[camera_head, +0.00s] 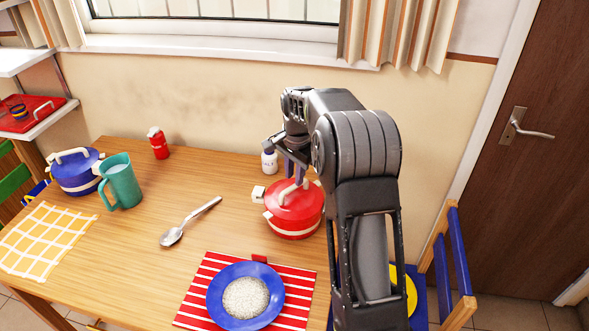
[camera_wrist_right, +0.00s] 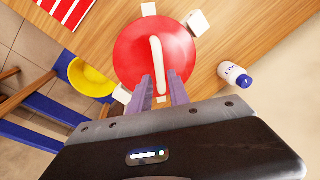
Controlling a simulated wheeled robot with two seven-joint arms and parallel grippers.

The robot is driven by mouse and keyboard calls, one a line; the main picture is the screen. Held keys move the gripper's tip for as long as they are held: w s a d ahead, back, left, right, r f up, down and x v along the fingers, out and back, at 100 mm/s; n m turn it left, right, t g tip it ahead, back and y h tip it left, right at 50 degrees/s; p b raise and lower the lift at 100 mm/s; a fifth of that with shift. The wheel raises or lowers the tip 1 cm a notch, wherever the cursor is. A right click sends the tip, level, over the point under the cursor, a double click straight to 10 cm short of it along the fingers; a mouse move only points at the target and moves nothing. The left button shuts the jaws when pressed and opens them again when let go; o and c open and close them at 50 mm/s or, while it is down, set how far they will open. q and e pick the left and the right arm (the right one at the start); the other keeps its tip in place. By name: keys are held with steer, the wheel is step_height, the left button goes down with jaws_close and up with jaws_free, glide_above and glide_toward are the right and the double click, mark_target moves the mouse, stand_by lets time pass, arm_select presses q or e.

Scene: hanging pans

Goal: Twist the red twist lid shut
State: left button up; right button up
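The red twist lid (camera_head: 292,196) sits on a round red pot (camera_head: 291,228) at the right of the table. It has a white bar handle, and the pot has white side grips. In the right wrist view the lid (camera_wrist_right: 135,52) is seen from above, its handle (camera_wrist_right: 157,57) running roughly up and down the picture. My right gripper (camera_head: 294,172) points down over the lid. Its two purple fingers (camera_wrist_right: 162,84) are apart, on either side of the handle's near end; whether they touch it I cannot tell. My left gripper is not in view.
A white salt shaker (camera_head: 269,161) with a blue cap stands close behind the pot. A blue plate (camera_head: 272,311) on a striped mat lies in front.

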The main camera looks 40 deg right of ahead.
mark_target(294, 187)
steer(key=f, duration=0.4)
steer(key=f+p, duration=0.1)
steer(key=f, duration=0.1)
steer(key=shift+w+d, duration=0.25)
steer(key=shift+w, duration=0.15)
jaws_close()
steer(key=shift+r, duration=0.1)
steer(key=shift+m+p, duration=0.45)
steer(key=shift+m, duration=0.95)
steer(key=shift+h+p, duration=0.3)
